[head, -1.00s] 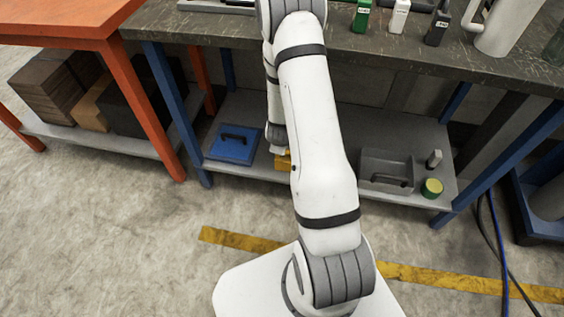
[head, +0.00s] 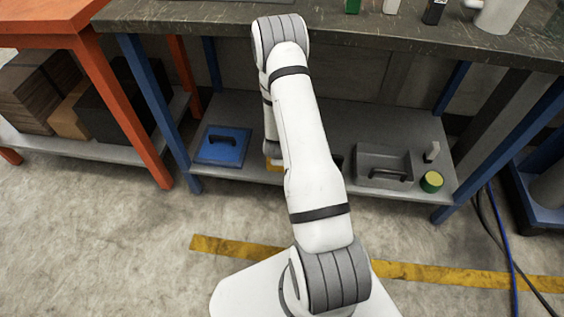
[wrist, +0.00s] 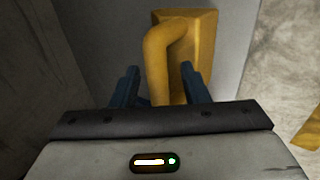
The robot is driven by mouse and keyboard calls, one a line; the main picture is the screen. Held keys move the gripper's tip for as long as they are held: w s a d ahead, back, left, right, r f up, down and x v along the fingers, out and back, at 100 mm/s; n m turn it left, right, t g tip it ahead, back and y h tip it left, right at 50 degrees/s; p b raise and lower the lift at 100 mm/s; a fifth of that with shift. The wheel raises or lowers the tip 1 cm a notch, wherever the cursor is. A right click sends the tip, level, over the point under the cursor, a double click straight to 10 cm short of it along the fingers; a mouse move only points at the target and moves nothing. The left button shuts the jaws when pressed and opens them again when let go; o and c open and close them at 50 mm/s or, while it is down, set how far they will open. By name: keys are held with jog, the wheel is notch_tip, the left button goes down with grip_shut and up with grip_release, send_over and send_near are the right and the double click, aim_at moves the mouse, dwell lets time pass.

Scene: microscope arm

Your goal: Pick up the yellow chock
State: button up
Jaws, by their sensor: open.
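The yellow chock (wrist: 196,52) has a block-like base and a raised bent handle and sits on the grey lower shelf (head: 330,130). In the wrist view its handle reaches down between the two dark blue fingers of my gripper (wrist: 161,78). The fingers stand open, one on each side of the handle, with a visible gap on the left. The right finger is close to the handle; I cannot tell whether they touch. In the head view only a small yellow piece of the chock (head: 272,163) shows beside my arm, which hides the rest and the gripper.
A blue case (head: 222,146) lies on the shelf left of the chock. A grey tray (head: 384,166), a small light bottle (head: 432,151) and a green-yellow tin (head: 431,181) stand to the right. The workbench top (head: 180,18) is overhead. Blue legs (head: 155,100) flank the shelf.

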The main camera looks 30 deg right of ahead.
grip_shut()
dwell(0.4)
dwell(1.0)
